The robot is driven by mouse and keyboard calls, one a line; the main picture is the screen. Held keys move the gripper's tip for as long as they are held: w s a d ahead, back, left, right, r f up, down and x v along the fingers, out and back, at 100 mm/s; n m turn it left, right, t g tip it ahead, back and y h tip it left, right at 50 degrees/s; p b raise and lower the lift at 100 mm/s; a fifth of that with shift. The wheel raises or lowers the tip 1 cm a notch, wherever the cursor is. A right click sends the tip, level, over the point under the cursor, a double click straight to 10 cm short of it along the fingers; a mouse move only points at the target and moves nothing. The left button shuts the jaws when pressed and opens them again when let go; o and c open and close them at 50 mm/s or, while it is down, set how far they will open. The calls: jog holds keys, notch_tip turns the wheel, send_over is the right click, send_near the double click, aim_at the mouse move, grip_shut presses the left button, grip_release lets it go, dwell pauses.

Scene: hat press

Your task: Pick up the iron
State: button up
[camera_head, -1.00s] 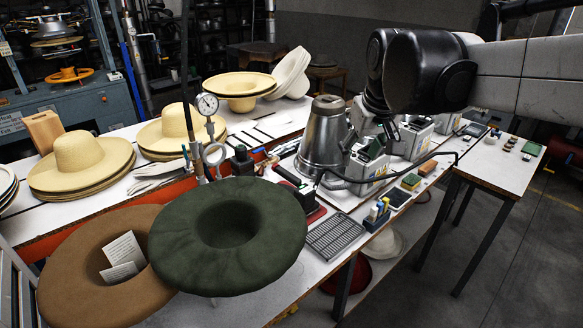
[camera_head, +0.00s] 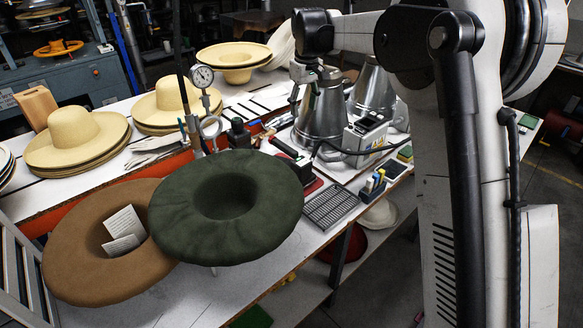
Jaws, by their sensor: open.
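A dark, blocky object on a red base (camera_head: 304,170), which looks like the iron, sits on the white table just right of the green felt hat. The hat (camera_head: 180,215) hides part of its near side, and its details are too small to make out. My gripper (camera_head: 309,98) hangs from the arm at upper centre, pointing down in front of the metal steam vessels. It is open, with nothing visible between its fingers. It is above and beyond the dark object in the picture, apart from it.
Metal vessels (camera_head: 322,118) with a black hose stand close behind the dark object. A gauge (camera_head: 203,77) on a stand rises to the left. Straw hats (camera_head: 78,150) and a brown hat (camera_head: 85,250) fill the left.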

jog(key=n, duration=0.1)
send_over(292, 150)
notch_tip(292, 150, down, 6)
jog(key=shift+g, duration=0.5)
notch_tip(292, 150, down, 9)
jog(key=shift+s+f+p, duration=0.1)
jog(key=shift+f+p, duration=0.05)
jog(key=shift+p, duration=0.25)
jog(key=shift+w+a+f+p, duration=0.15)
jog(key=shift+f+p, duration=0.25)
jog(key=shift+f, duration=2.2)
jog(key=shift+c, duration=0.5)
grip_shut()
jog(key=shift+r, duration=0.1)
